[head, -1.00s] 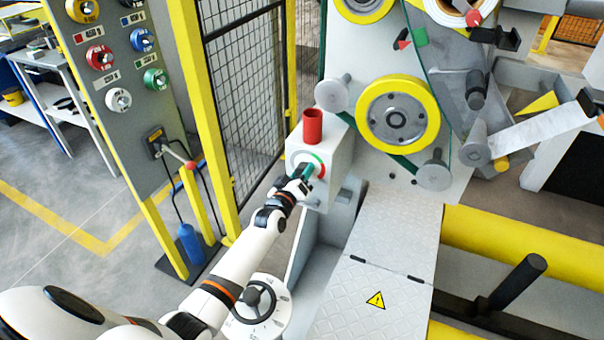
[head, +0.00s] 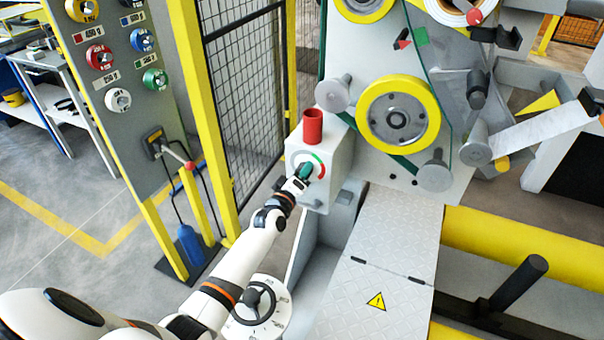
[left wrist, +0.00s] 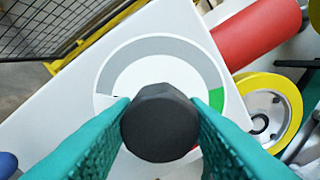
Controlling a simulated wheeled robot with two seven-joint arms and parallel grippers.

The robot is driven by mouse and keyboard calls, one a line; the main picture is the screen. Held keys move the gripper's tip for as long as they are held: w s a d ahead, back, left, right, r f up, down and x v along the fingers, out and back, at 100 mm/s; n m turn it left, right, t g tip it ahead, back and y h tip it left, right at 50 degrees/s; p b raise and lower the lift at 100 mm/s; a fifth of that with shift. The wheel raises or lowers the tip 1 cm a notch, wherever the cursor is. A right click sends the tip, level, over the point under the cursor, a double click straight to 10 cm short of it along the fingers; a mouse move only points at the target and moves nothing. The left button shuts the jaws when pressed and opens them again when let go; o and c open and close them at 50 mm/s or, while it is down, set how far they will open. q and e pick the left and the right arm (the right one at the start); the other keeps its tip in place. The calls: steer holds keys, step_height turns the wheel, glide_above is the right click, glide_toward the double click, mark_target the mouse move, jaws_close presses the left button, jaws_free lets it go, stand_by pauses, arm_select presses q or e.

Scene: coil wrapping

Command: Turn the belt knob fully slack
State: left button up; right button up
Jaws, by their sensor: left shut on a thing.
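The belt knob (left wrist: 160,122) is a dark, faceted knob in the left wrist view, in front of a pale dial face. A ring scale (left wrist: 160,58) around it shows grey along the top and green at the right, with a little red low down. The dial is on the front of a white box (head: 334,150) in the head view. My left gripper (head: 305,171) has teal fingers, one on each side of the knob, shut on it; the fingers also fill the lower left wrist view (left wrist: 160,125). In the head view the fingers hide the knob. My right gripper is not in view.
A red cylinder (head: 313,126) stands on top of the box. A yellow-rimmed wheel (head: 398,116) and green belt are to the right. A mesh fence (head: 245,90) stands to the left. A white dial with a black handle (head: 278,318) is below, beside my arm.

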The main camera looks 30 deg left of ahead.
arm_select(q)
steer(key=shift+f, duration=0.15)
steer(key=o, duration=1)
steer(key=s, duration=1.2)
steer(key=shift+d, duration=0.35)
